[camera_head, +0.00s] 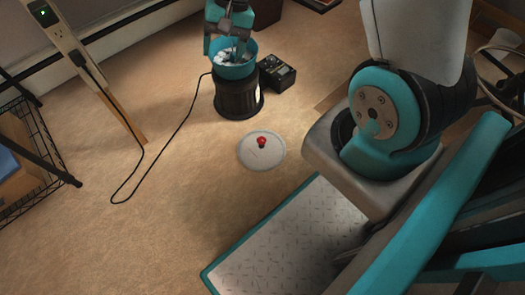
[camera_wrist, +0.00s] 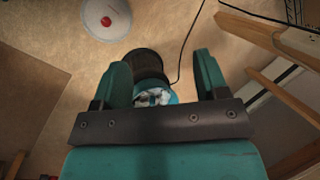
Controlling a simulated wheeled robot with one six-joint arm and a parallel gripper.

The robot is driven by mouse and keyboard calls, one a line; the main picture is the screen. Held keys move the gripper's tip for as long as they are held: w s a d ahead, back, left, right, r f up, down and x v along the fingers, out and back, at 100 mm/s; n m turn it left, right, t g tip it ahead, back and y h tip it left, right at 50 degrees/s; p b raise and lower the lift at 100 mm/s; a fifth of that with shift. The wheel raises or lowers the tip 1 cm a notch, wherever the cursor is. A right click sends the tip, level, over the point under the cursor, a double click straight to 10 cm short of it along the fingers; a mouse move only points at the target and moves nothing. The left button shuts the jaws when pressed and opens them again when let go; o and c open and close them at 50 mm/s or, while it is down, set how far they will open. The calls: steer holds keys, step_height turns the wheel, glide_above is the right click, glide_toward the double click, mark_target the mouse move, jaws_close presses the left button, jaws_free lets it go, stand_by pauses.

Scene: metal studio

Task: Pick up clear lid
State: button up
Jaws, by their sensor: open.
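The clear lid (camera_head: 250,158) is a pale, round, see-through disc with a red knob at its centre. It lies flat on the tan floor in the middle of the head view. In the wrist view the lid (camera_wrist: 95,22) shows at the top left, beyond my left finger. My gripper (camera_wrist: 163,65) is open and empty, its two teal fingers spread apart. In the head view my gripper (camera_head: 229,42) is at the top, above a teal pot, behind and to the left of the lid, and apart from it.
The teal pot (camera_head: 233,71) with whitish contents sits on a dark round base (camera_head: 238,98), close behind the lid. A small black box (camera_head: 277,73) stands beside it. A black cord (camera_head: 172,140) loops across the floor.

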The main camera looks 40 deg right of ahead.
steer(key=w+d+f+m+b, duration=0.1)
steer(key=d+f+m, duration=0.55)
steer(key=f, duration=0.75)
steer(key=m+b, duration=0.2)
steer(key=m, duration=0.2)
glide_toward(262, 139)
steer(key=shift+m+y, duration=0.3)
steer(key=shift+m, duration=0.05)
steer(key=f+b, duration=0.1)
steer(key=b, duration=0.1)
steer(key=f+b, duration=0.3)
steer(key=b, duration=0.1)
steer(key=shift+w+a+f, duration=0.2)
steer(key=shift+a+f, duration=0.1)
steer(key=shift+f, duration=0.1)
steer(key=b+x, duration=0.1)
steer(key=x, duration=0.1)
steer(key=b+x, duration=0.4)
steer(key=shift+s+a+f, duration=0.15)
steer(key=shift+s+a, duration=0.1)
steer(key=shift+a, duration=0.15)
jaws_close()
